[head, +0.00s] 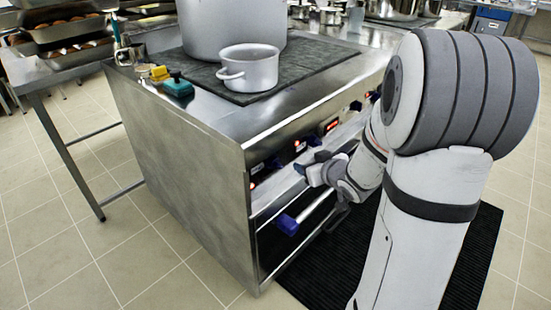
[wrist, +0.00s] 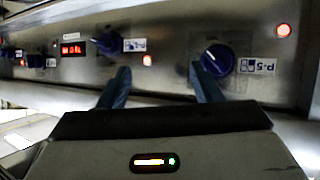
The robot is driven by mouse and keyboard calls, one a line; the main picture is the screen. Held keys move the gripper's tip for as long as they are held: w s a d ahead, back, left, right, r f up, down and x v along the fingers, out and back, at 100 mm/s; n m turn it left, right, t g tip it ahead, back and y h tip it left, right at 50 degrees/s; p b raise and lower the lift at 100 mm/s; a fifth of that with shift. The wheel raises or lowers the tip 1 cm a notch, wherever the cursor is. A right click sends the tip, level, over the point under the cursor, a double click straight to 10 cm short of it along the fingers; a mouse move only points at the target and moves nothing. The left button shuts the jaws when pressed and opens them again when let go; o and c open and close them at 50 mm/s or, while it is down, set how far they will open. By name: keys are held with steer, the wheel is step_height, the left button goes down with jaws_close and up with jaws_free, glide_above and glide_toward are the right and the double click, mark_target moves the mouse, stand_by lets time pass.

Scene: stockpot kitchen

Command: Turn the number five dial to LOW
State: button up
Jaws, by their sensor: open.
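In the wrist view, a dark blue dial (wrist: 218,60) sits on the metal control panel, beside an upside-down label (wrist: 256,66) that seems to read P-5. Its pale pointer mark slants to the upper left. My gripper (wrist: 159,74) is open and empty. Its right fingertip is close to the dial's lower left edge; whether they touch I cannot tell. Another blue dial (wrist: 109,43) lies beyond the left fingertip. In the head view, my gripper (head: 318,172) is in front of the stove's panel, and the number five dial cannot be made out clearly.
The stove (head: 190,160) has a large pot (head: 232,28) and a smaller pot (head: 250,70) on top. A blue-ended handle bar (head: 288,224) juts out below my gripper. A red display (wrist: 73,49) and red lamps (wrist: 284,30) are on the panel. A black mat (head: 460,260) covers the floor.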

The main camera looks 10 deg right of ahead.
mark_target(281, 165)
steer(key=w+a+y+b, duration=0.1)
steer(key=a+y, duration=0.1)
steer(key=y, duration=0.1)
steer(key=w+a+f+n+y+b, duration=0.1)
steer(key=a+y, duration=0.1)
steer(key=a, duration=0.1)
steer(key=w+a+f+n+t+y+b, duration=0.1)
steer(key=a+y, duration=0.2)
steer(key=shift+w+y, duration=0.2)
steer(key=shift+y, duration=0.1)
